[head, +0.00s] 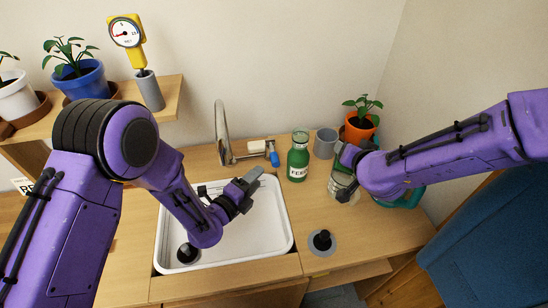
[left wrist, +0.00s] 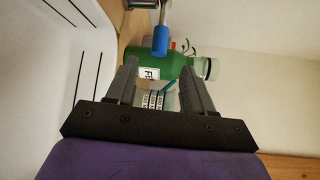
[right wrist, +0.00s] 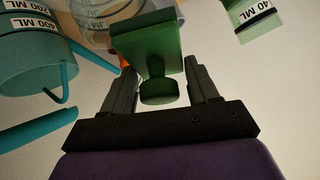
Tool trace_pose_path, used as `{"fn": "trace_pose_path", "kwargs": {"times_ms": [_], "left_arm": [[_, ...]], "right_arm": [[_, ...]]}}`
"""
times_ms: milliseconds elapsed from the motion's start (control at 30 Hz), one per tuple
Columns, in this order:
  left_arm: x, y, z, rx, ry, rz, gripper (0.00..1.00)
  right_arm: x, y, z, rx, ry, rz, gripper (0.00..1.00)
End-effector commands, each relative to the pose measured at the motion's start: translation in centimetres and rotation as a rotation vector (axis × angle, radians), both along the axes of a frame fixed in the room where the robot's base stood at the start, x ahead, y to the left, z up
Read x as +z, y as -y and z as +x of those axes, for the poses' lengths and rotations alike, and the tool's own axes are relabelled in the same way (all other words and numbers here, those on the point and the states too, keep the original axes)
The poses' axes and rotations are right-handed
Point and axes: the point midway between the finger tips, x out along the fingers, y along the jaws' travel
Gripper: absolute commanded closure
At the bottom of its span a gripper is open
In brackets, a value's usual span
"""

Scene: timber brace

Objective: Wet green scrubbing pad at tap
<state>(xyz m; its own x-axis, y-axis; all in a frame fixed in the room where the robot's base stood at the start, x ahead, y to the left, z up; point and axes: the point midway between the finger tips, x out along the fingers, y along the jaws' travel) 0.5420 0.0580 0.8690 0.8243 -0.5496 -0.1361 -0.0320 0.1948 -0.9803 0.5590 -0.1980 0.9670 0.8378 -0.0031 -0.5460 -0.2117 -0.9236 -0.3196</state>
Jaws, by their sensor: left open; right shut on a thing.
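The green scrubbing pad (right wrist: 138,42) has a block with a rounded knob and shows in the right wrist view. My right gripper (right wrist: 160,78) is shut on its knob. In the head view the right gripper (head: 347,158) is over the right counter, and I cannot make out the pad there. The metal tap (head: 222,132) stands behind the white sink (head: 168,222). Its blue-tipped lever (head: 274,158) also shows in the left wrist view (left wrist: 161,40). My left gripper (head: 248,184) is open and empty over the sink, in front of the lever.
A green bottle (head: 298,160), a grey cup (head: 325,142) and an orange plant pot (head: 358,128) stand behind. A clear measuring jar (head: 341,186) is beneath my right gripper. A black-knobbed disc (head: 322,241) lies on the front counter. A shelf (head: 170,92) holds plants at left.

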Motion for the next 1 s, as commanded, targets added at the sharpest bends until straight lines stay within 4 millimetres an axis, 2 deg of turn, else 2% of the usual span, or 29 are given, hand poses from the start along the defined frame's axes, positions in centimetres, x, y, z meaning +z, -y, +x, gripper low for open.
{"fn": "trace_pose_path", "kwargs": {"times_ms": [300, 433, 600, 833, 867, 1000], "left_arm": [[-0.8, 3.9, 6.2, 0.006, -0.002, -0.004, 0.48], [-1.2, 5.0, 8.0, 0.008, -0.002, -0.005, 0.48], [-1.5, 5.6, 9.0, 0.01, -0.003, -0.004, 0.48], [-1.5, 5.7, 9.1, 0.01, -0.003, -0.004, 0.48], [-1.5, 5.7, 9.1, 0.01, -0.003, -0.004, 0.54], [-1.5, 5.7, 9.1, 0.009, -0.004, -0.003, 1.0]], "right_arm": [[1.9, 0.0, 0.0, 0.0, 0.001, 0.0, 0.65], [2.1, -0.1, 0.0, 0.002, 0.001, 0.0, 0.65], [2.2, -0.2, 0.1, 0.003, 0.001, 0.0, 0.65], [2.2, -0.2, 0.1, 0.003, 0.001, 0.001, 0.65], [2.2, -0.2, 0.1, 0.003, 0.001, 0.001, 0.65], [2.2, -0.1, 0.1, 0.003, 0.001, 0.001, 0.65]]}}
